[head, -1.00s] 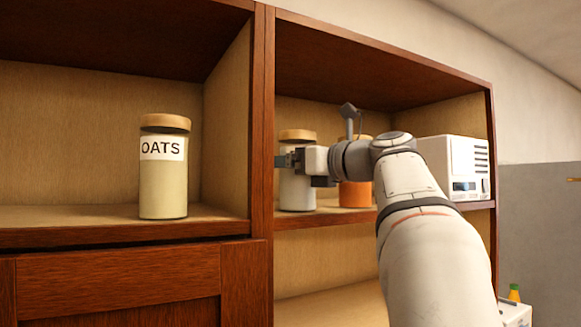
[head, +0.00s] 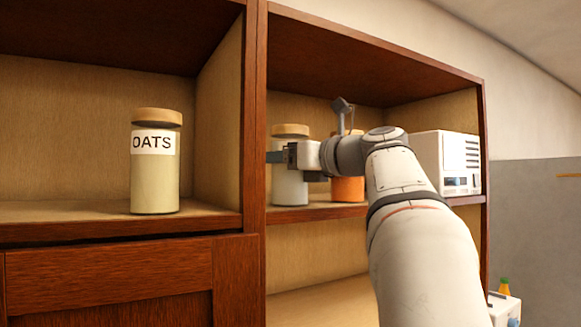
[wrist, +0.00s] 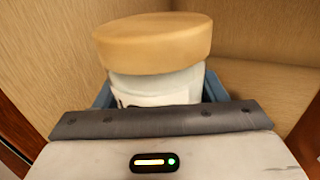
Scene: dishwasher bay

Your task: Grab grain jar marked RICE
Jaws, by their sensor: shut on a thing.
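A white jar (head: 290,185) with a wooden lid stands on the right-hand shelf, close to the upright divider. My gripper (head: 278,157) is shut on this jar, coming from the front right. In the wrist view the jar (wrist: 160,88) is upright between my blue-grey fingers, its round lid above them. Only a dark edge of its label shows there; the word is hidden, so I cannot read whether it says RICE. A jar marked OATS (head: 155,175), with pale yellow contents, stands apart on the left shelf.
An orange jar (head: 347,189) stands just right of the white jar, partly behind my arm. A white appliance (head: 446,163) stands further right on the same shelf. The wooden divider (head: 255,130) is close on the left. The shelf above leaves some room over the lids.

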